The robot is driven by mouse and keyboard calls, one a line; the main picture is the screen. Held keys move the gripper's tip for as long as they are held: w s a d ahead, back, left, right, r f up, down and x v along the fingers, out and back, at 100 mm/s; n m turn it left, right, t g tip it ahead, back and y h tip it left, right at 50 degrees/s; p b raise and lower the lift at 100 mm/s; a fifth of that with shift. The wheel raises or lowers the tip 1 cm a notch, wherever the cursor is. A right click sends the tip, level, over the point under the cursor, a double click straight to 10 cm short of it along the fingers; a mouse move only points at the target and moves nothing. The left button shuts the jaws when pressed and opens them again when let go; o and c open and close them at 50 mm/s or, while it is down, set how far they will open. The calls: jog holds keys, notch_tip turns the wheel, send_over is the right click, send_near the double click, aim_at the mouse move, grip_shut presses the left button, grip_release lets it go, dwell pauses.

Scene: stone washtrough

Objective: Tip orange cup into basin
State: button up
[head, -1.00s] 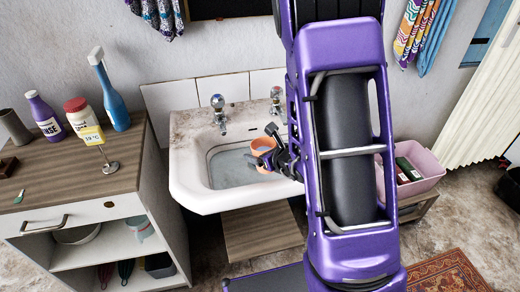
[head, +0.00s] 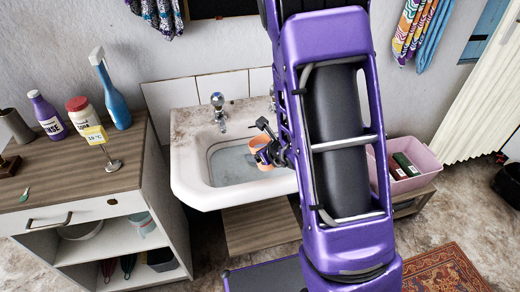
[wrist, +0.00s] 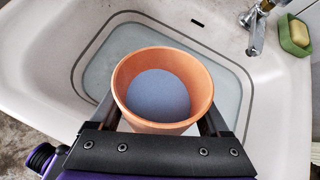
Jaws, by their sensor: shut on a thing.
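The orange cup (head: 260,143) is upright, held over the right part of the white basin (head: 184,190). In the wrist view the cup (wrist: 134,124) shows bluish-grey contents inside. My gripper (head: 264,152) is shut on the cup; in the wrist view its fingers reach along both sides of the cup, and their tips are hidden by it. The basin (wrist: 268,140) also fills much of the wrist view, with a pale blue-grey floor below the cup. My arm hides the basin's right end in the head view.
Taps (head: 218,108) stand at the basin's back edge. A green soap dish (wrist: 294,42) with yellow soap sits at its right. A counter (head: 75,180) with bottles and a sign is at left. A pink bin (head: 425,180) stands right of my arm.

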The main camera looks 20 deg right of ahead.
jog(key=shift+r, duration=0.1)
dwell(0.4)
jog(key=shift+g+p, duration=0.4)
jog(key=shift+p, duration=0.1)
jog(key=shift+f+g+h+p, duration=0.2)
jog(key=shift+g+h+p, duration=0.2)
jog(key=shift+h, duration=0.1)
jog(key=shift+n+g+h+p, duration=0.3)
jog(key=shift+g+h+p, duration=0.1)
jog(key=shift+g+p, duration=0.2)
jog(key=shift+f+h, duration=0.2)
jog(key=shift+h, duration=0.1)
jog(key=shift+g+p, duration=0.35)
jog(key=shift+g, duration=0.05)
